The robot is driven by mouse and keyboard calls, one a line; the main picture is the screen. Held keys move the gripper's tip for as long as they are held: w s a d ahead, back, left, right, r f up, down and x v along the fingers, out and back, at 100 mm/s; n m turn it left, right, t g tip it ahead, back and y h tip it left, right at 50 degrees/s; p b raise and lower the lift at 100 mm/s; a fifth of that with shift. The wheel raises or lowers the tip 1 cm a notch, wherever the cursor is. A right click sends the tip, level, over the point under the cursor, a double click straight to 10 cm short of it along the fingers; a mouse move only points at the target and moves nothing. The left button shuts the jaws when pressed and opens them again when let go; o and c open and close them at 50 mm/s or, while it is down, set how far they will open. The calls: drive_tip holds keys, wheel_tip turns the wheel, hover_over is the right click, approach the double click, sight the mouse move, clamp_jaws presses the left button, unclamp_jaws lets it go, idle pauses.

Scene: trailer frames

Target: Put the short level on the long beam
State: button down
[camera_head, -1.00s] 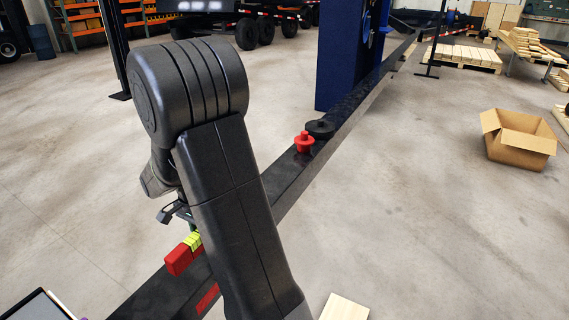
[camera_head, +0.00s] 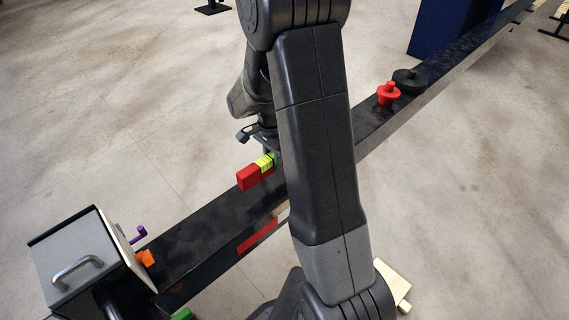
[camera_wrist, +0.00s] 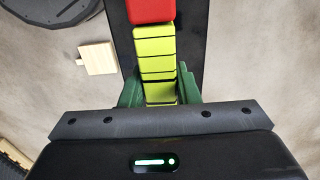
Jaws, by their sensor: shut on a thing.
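The short level is a red-ended bar with a yellow-green, dark-striped middle; its red end (camera_head: 248,177) shows in the head view, just left of my arm. My gripper (camera_wrist: 160,92) is shut on the short level (camera_wrist: 155,50) in the wrist view, with green fingers on both sides of its yellow part. The long beam (camera_head: 195,235) is a black bar running from lower left to upper right. It also shows under the level in the wrist view (camera_wrist: 190,30). The level lies along the beam's direction; I cannot tell whether it touches the beam. My arm hides its other end.
A red knob-like piece (camera_head: 388,93) and a black round piece (camera_head: 408,80) stand on the beam farther right. A grey box with a handle (camera_head: 85,262) is at the beam's lower left end, near an orange piece (camera_head: 146,258). A wooden block (camera_wrist: 97,58) lies on the floor.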

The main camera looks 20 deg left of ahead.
drive_tip(key=shift+f+b, duration=0.35)
drive_tip(key=shift+f, duration=2.8)
drive_tip(key=shift+f, duration=0.1)
drive_tip(key=c, duration=1.1)
unclamp_jaws()
wheel_tip(320, 180, up, 12)
drive_tip(key=shift+r+p, duration=0.15)
drive_tip(key=shift+p, duration=0.7)
